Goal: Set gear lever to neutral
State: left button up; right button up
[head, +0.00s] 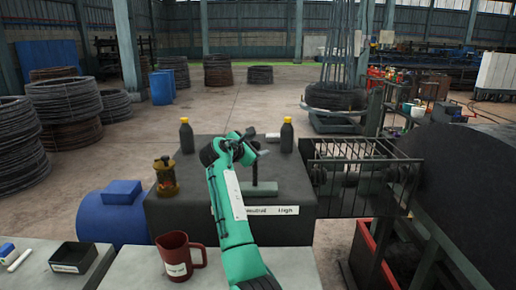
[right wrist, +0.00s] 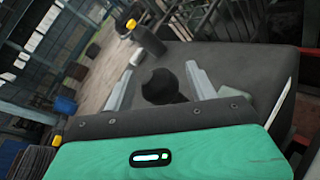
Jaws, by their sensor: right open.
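The gear lever (head: 255,172) is a dark upright post on a flat plate on top of the dark gearbox housing (head: 175,212). A white label strip (head: 284,211) on the housing's front reads "Neutral" and "High"; my arm hides its left part. The lever stands near the "Neutral" word, but I cannot tell its exact slot. My right gripper (head: 258,146) is open at the lever's top. In the right wrist view, the round black knob (right wrist: 161,86) lies between the two spread fingers of that gripper (right wrist: 161,72), with gaps on both sides. My left gripper is out of view.
Two dark bottles with yellow caps (head: 287,137) (head: 186,137) stand on the housing's back edge. A brass oiler (head: 165,178) stands at its left. A red mug (head: 176,257) and black tray (head: 74,257) are on the front bench. A wire cage (head: 350,180) and large drum (head: 470,185) are right.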

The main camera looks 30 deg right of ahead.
jog(key=b+v, duration=0.4)
jog(key=v, duration=0.8)
jog(key=shift+a, duration=0.25)
